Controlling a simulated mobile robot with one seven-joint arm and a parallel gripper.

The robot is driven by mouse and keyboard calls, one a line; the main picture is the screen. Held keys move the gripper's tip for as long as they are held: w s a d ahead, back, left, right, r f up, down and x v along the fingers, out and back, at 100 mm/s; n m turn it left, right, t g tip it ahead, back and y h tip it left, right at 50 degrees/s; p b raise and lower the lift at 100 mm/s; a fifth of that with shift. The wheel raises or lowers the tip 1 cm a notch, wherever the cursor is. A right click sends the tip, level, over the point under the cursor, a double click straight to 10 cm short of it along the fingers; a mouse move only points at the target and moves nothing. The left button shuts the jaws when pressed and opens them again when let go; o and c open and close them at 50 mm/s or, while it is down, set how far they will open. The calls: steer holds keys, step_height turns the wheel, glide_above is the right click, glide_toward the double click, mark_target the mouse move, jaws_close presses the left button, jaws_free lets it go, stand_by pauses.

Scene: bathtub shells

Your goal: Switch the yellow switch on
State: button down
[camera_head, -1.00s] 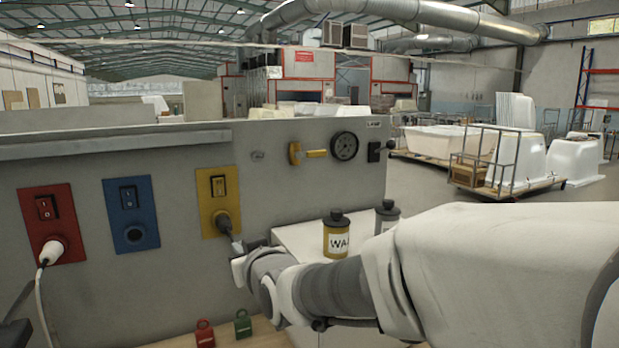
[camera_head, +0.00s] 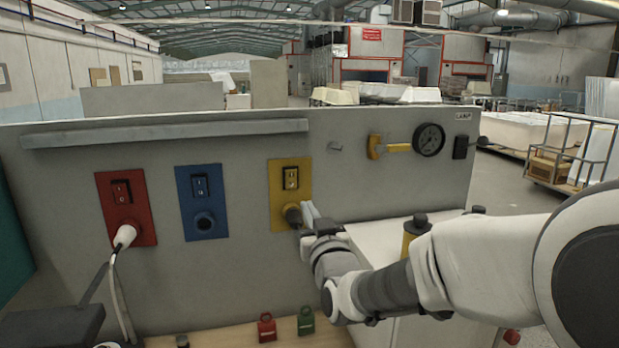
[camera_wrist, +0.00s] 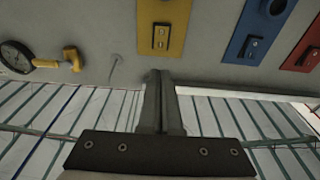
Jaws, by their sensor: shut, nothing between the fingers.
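The yellow switch plate (camera_head: 277,196) is on the grey wall panel, right of the blue and red plates. Its dark rocker switch (camera_head: 290,178) is in the upper part, with a dark round plug or socket (camera_head: 292,215) below. My gripper (camera_head: 306,212) is just right of this round part, lower than the rocker; contact cannot be told. In the wrist view, which is upside down, my gripper (camera_wrist: 157,74) is shut and empty. The yellow plate (camera_wrist: 176,12) and its rocker (camera_wrist: 160,38) show there beyond the fingertips.
The blue plate (camera_head: 185,215) and red plate (camera_head: 145,225) are to the left; a white plug with a cable is in the red one. A yellow-handled valve (camera_head: 390,146) and gauge (camera_head: 429,139) are to the right. Red (camera_head: 266,328) and green (camera_head: 306,321) padlocks lie below.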

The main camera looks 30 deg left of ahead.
steer(key=p, duration=0.6)
glide_toward(292, 174)
steer(key=x, duration=0.6)
steer(key=shift+w+a+r, duration=0.15)
steer(key=shift+w+a, duration=0.1)
steer(key=shift+w+b, duration=0.1)
steer(key=shift+b, duration=0.6)
